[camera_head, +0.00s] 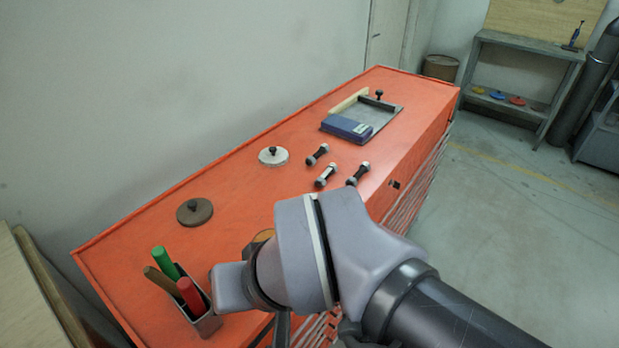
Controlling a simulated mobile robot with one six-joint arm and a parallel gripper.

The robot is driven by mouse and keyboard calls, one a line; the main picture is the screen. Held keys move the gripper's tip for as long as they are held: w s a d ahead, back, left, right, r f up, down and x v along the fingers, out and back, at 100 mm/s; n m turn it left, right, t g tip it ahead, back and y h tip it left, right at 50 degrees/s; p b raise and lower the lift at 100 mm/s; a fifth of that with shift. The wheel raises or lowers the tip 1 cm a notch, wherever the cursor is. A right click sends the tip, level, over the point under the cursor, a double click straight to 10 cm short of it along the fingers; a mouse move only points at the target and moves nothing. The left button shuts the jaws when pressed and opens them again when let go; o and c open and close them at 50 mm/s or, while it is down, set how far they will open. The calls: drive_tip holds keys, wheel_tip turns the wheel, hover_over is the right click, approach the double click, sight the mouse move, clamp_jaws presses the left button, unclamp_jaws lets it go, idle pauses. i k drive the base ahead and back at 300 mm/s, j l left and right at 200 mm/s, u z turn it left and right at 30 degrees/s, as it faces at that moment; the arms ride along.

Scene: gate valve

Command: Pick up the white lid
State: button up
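The white lid (274,157) is a flat round disc with a small black knob on top. It lies on the orange cabinet top (240,186), near its wall-side edge in the camera_head view. My arm crosses the lower middle of the view, apart from the lid and nearer to the camera. My gripper's fingers are not visible; the end of my arm is at the lower left of the arm links, and its tip is hidden or out of frame.
A brown lid (195,212) lies left of the white one. A holder (206,322) with red, green and brown handles stands at the near left corner. Several black-and-white dumbbell-shaped pieces (326,176) lie right of the white lid. A grey tray with a blue box (346,128) sits farther back.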

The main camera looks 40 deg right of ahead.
sight(273, 156)
drive_tip(key=z, duration=0.95)
